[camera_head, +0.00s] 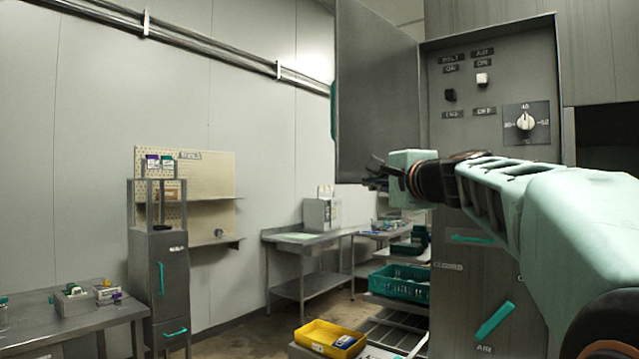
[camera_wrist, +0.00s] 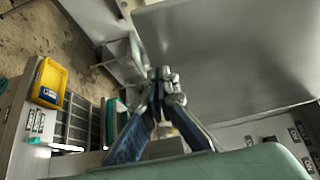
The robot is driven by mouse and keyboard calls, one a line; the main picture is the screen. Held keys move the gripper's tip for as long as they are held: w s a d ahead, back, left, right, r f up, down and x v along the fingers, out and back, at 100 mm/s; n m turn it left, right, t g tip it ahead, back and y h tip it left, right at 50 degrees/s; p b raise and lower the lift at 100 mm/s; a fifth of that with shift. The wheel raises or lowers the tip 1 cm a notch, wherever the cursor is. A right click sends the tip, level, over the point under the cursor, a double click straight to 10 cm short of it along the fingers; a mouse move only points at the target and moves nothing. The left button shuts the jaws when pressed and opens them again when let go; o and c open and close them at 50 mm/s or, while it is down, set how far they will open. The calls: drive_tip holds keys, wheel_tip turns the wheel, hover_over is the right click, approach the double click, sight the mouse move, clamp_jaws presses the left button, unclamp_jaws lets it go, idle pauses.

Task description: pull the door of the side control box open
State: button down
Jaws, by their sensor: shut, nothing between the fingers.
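The side control box (camera_head: 488,150) stands at the right in the head view. Its grey door (camera_head: 376,90) stands wide open, swung out to the left, with the inner face showing. A bit of teal handle (camera_head: 333,110) shows at the door's far left edge. My gripper (camera_head: 372,172) is near the door's lower edge, in front of it in the picture. Whether it touches the door cannot be told. In the wrist view my fingers (camera_wrist: 164,82) are together with nothing between them, and a large grey panel, apparently the door (camera_wrist: 235,50), fills the upper right.
The open box shows switches (camera_head: 482,79) and a dial (camera_head: 525,122). Teal levers (camera_head: 494,320) sit below. A yellow bin (camera_head: 330,338) and a green crate (camera_head: 400,283) stand low beyond the arm. Steel tables (camera_head: 300,240) and a cabinet (camera_head: 160,280) line the left wall.

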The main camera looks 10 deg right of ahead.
sight(357, 181)
drive_tip(key=shift+w+a, duration=1.25)
drive_tip(key=shift+w, duration=0.05)
drive_tip(key=shift+s, duration=0.1)
